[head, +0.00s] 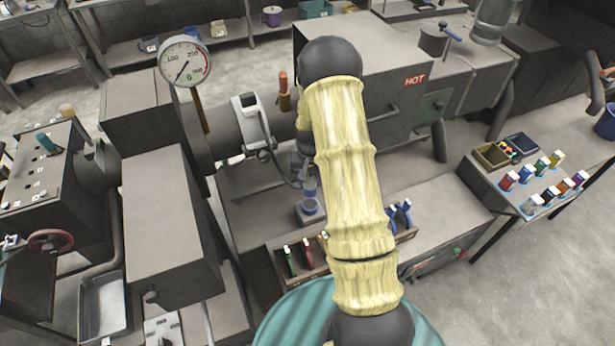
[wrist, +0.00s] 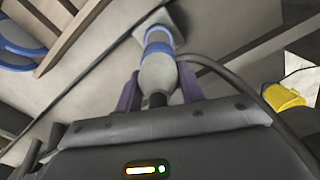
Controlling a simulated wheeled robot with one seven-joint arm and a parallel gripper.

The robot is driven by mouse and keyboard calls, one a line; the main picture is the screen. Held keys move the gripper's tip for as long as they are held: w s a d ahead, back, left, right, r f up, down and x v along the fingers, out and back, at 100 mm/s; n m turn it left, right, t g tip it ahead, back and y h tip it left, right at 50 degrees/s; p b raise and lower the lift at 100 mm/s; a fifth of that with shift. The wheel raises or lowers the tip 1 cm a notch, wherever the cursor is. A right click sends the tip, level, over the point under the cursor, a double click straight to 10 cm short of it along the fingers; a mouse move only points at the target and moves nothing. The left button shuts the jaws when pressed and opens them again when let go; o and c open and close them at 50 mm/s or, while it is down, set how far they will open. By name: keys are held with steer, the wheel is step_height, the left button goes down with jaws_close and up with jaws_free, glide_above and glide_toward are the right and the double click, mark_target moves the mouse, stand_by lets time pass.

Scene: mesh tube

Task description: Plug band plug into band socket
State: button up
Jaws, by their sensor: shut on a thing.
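The band plug (wrist: 158,75) is a light grey body with a dark stub at its near end. It sits between the two purple-grey fingers of my gripper (wrist: 158,90), which are shut on it. The band socket (wrist: 172,20) is a pale square base with a blue collar, straight beyond the plug in the wrist view. Plug and socket line up closely there; I cannot tell how deep the plug sits. In the head view the socket (head: 311,213) stands on the machine bed just left of my arm. My arm hides part of my gripper (head: 307,172) there.
A dark cable runs from the white band box (head: 250,122) on the barrel toward the plug. A wooden tool tray (head: 312,262) with pliers lies in front of the socket. The HOT cabinet (head: 400,92) rises behind my arm. A pressure gauge (head: 185,61) stands at left.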

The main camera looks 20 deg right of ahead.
mark_target(310, 191)
steer(key=shift+s+r, duration=0.1)
steer(key=shift+f+b, duration=0.75)
steer(key=shift+f, duration=0.45)
steer(key=shift+d+f+b, duration=0.1)
steer(key=shift+f+b, duration=0.35)
steer(key=shift+f, duration=0.25)
steer(key=shift+f+b, duration=0.4)
steer(key=shift+f, duration=0.15)
steer(key=shift+a+f, duration=0.2)
steer(key=shift+f, duration=0.35)
steer(key=shift+r, duration=0.1)
steer(key=shift+f+b, duration=0.65)
steer(key=shift+b, duration=0.2)
steer(key=o, duration=1)
